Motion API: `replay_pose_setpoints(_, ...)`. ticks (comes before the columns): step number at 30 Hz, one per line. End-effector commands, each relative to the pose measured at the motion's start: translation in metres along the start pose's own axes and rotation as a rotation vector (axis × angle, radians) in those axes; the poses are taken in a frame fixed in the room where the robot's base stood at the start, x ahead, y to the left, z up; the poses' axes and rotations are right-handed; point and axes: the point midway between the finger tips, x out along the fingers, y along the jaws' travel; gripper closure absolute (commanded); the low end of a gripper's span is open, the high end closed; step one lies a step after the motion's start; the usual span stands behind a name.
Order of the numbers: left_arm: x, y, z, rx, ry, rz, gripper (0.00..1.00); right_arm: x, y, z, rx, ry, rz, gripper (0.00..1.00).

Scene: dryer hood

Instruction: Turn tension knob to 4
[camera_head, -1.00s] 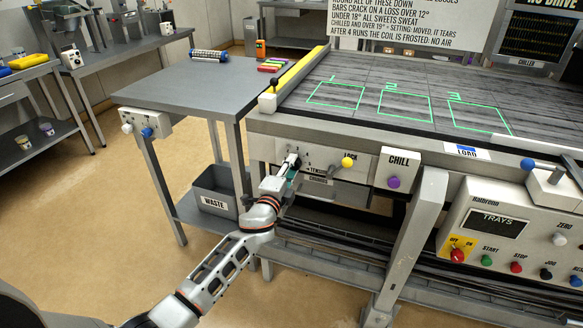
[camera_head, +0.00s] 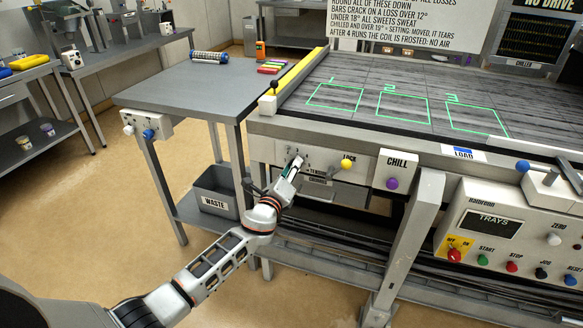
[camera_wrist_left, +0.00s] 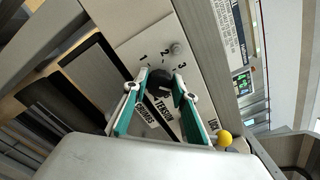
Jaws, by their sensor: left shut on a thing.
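The tension knob (camera_wrist_left: 161,76) is a dark round knob on a pale panel, seen in the left wrist view between my fingertips. The numbers 1, 2 and 3 show around it, with the word TENSION beside it; I cannot make out a 4 or the exact setting. My left gripper (camera_wrist_left: 162,84) has its green-sided fingers closed on the knob from both sides. In the head view, my left gripper (camera_head: 296,164) is at the panel below the plate and covers most of the knob. My right gripper is not in view.
A yellow-balled lock lever (camera_head: 346,164) sticks out right of the gripper, also in the left wrist view (camera_wrist_left: 224,138). The CHILL box (camera_head: 396,169) with a purple knob is further right. A grey waste bin (camera_head: 216,192) stands lower left, near my arm.

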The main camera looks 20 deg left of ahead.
Motion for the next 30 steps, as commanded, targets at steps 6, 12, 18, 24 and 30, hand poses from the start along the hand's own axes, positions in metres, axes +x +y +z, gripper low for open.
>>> replay_pose_setpoints(6, -0.0001, -0.0004, -0.0006, 0.057, 0.001, 0.0, 0.95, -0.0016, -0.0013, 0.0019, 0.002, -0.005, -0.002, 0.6)
replay_pose_setpoints(12, -0.0002, -0.0002, -0.0011, 0.071, 0.002, 0.0, 0.95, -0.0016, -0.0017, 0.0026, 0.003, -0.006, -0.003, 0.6)
replay_pose_setpoints(18, -0.0002, -0.0001, -0.0012, 0.071, 0.002, 0.0, 0.95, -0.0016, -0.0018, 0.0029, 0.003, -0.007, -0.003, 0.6)
replay_pose_setpoints(24, -0.0002, -0.0001, -0.0011, 0.07, 0.002, 0.0, 0.57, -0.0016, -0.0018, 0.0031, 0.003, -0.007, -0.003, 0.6)
replay_pose_setpoints(30, -0.0001, -0.0002, -0.0007, 0.07, 0.001, 0.0, 0.57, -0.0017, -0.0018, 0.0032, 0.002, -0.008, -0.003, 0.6)
